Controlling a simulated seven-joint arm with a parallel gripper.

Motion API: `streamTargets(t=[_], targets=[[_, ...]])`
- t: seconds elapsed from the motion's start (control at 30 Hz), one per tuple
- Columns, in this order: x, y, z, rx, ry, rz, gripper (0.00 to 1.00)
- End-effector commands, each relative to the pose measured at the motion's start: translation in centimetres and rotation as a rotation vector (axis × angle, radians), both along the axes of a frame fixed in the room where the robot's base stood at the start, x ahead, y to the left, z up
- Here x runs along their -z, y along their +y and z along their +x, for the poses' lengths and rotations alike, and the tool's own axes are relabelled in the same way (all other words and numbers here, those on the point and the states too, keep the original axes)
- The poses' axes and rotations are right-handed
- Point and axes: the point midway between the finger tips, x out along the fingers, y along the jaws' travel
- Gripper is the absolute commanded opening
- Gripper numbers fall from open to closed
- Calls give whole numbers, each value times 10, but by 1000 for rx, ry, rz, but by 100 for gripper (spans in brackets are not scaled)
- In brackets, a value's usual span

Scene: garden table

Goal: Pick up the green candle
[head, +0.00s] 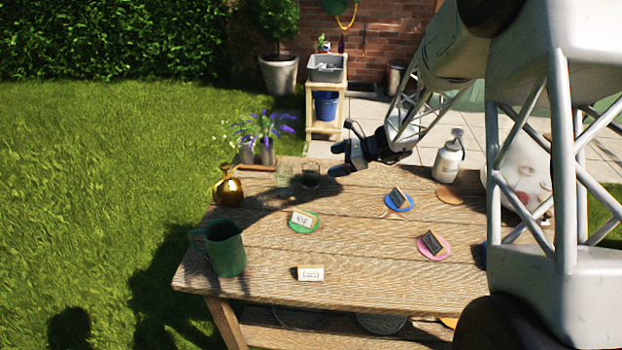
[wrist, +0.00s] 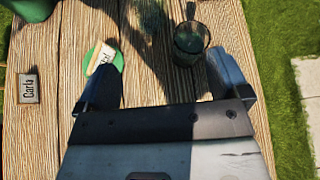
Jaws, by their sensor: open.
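I cannot make out a plain green candle for sure. A dark, greenish glass jar (head: 310,176) stands upright near the back edge of the table, beside a paler, clear greenish glass (head: 285,176); either may hold it. In the wrist view a dark round jar (wrist: 191,42) stands ahead of my gripper, nearer its right finger; its contents are too dark to tell. My gripper (head: 339,159) is open and empty above the back of the table, to the right of the jars. In the wrist view its two fingers (wrist: 161,68) are wide apart, with bare wood between.
Name cards lie on green (head: 303,222), blue (head: 399,201) and pink (head: 433,247) discs; another card (head: 311,273) is in front.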

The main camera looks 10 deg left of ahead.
Motion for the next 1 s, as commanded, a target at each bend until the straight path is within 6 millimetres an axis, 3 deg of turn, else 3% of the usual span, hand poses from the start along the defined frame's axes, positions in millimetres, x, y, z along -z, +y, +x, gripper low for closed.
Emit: streamTargets(t=[0.1,0.33,0.83,1.0], targets=[[24,6,21,55,55,46,94],[50,13,46,127,118,105,94],[56,15,50,141,132,117,94],[60,26,52,140,131,117,94]])
